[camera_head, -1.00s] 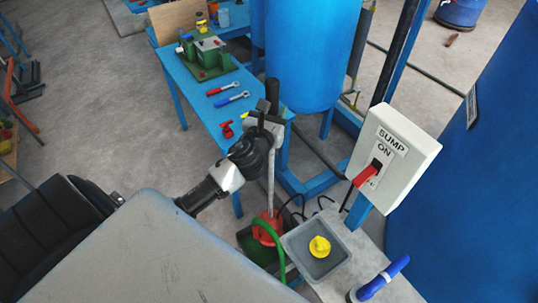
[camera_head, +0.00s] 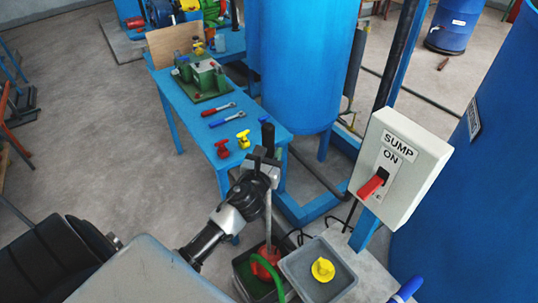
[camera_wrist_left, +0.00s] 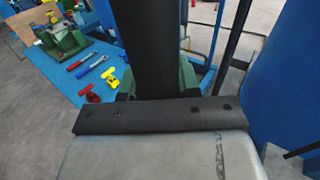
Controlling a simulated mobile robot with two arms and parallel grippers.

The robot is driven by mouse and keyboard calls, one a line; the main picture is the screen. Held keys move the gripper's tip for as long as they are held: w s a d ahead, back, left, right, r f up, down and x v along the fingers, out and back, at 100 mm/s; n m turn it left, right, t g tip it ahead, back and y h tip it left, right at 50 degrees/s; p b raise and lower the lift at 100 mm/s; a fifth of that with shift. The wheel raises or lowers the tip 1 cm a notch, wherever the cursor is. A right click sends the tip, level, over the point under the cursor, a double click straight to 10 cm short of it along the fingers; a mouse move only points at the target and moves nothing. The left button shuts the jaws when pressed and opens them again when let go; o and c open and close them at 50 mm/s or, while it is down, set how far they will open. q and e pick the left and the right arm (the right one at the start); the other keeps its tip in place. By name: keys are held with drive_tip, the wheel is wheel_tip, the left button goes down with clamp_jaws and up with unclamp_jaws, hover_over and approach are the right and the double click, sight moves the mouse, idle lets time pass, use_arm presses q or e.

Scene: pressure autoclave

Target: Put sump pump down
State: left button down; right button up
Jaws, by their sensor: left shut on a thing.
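The sump pump has a red body (camera_head: 264,262) at the foot of a thin grey rod, with a black grip (camera_head: 268,138) at the top. My left gripper (camera_head: 264,168) is shut on the pump's rod just below the black grip. The rod stands nearly upright. The red body is inside or just over the mouth of a dark bin (camera_head: 241,277); I cannot tell if it touches the bottom. A green hose (camera_head: 280,285) runs from it. In the left wrist view the black grip (camera_wrist_left: 150,45) rises in front of the camera. My right gripper is not in view.
A grey tray (camera_head: 337,289) with a yellow knob (camera_head: 322,269) adjoins the bin. A sump switch box (camera_head: 405,165) with a red lever stands right. A blue table (camera_head: 205,125) with tools is behind; blue tanks (camera_head: 305,65) stand at the back and right.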

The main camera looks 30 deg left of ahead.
use_arm(q)
wheel_tip(320, 180, down, 6)
drive_tip(key=shift+w+r+b, duration=0.1)
drive_tip(key=shift+r+b, duration=0.15)
drive_tip(key=shift+b, duration=0.7)
drive_tip(key=c, duration=1.3)
unclamp_jaws()
drive_tip(key=shift+f, duration=0.35)
drive_tip(key=o, duration=0.5)
drive_tip(key=shift+r, duration=0.1)
drive_tip(key=shift+s, duration=0.2)
